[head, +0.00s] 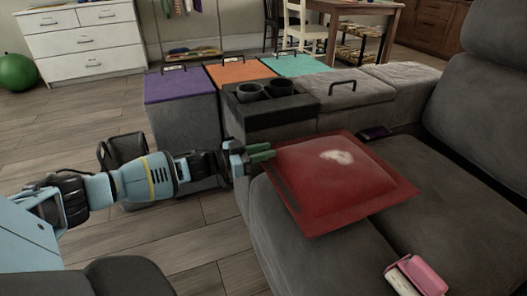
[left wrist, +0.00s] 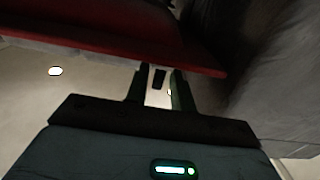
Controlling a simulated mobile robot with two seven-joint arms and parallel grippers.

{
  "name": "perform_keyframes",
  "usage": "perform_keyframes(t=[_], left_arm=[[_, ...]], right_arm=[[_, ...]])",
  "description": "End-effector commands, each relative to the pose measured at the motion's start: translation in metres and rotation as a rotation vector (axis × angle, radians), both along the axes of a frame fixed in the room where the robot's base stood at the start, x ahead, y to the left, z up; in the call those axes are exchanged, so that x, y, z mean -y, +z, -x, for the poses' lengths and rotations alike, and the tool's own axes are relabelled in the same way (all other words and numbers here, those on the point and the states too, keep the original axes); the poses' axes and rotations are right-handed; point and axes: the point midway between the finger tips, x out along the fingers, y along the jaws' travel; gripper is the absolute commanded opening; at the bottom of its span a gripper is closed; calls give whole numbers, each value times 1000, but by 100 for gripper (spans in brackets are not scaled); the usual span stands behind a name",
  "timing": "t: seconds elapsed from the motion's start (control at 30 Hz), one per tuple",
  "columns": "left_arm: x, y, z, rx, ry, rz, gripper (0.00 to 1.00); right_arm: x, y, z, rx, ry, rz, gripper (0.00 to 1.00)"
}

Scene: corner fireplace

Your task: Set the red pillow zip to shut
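The red pillow (head: 345,180) lies on the grey sofa seat, with a pale patch on its top. A dark strip, which looks like the zip (head: 285,187), runs along its left side. My left gripper (head: 270,152) is at the pillow's far left corner, by the far end of that strip. In the left wrist view its fingers (left wrist: 159,90) stand apart, below the pillow's red edge (left wrist: 120,42). A small dark tab (left wrist: 159,79), perhaps the zip pull, shows between them with light gaps at both sides. Whether the zip is open or shut is not clear. My right gripper is out of view.
A cup-holder console (head: 265,120) and a grey lidded armrest box (head: 350,90) stand behind the pillow. A dark phone-like object (head: 376,132) lies beyond it. A pink and a white item (head: 418,277) lie on the near seat. Purple, orange and teal lidded bins (head: 180,83) stand behind my left arm.

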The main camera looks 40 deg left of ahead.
Motion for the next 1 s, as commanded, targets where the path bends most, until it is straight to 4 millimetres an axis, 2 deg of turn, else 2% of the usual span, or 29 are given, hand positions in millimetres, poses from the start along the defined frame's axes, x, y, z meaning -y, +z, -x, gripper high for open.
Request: perform_keyframes(t=[0.03, 0.1, 0.47, 1.0], left_arm=[[0, 0, 0, 0, 0, 0, 31], [0, 0, 0, 1, -1, 0, 38], [0, 1, 4, 1, -2, 1, 38], [-24, 2, 60, 1, -1, 0, 38]], right_arm=[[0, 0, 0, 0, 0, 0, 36], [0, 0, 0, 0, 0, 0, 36], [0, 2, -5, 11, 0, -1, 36], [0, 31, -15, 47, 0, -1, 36]])
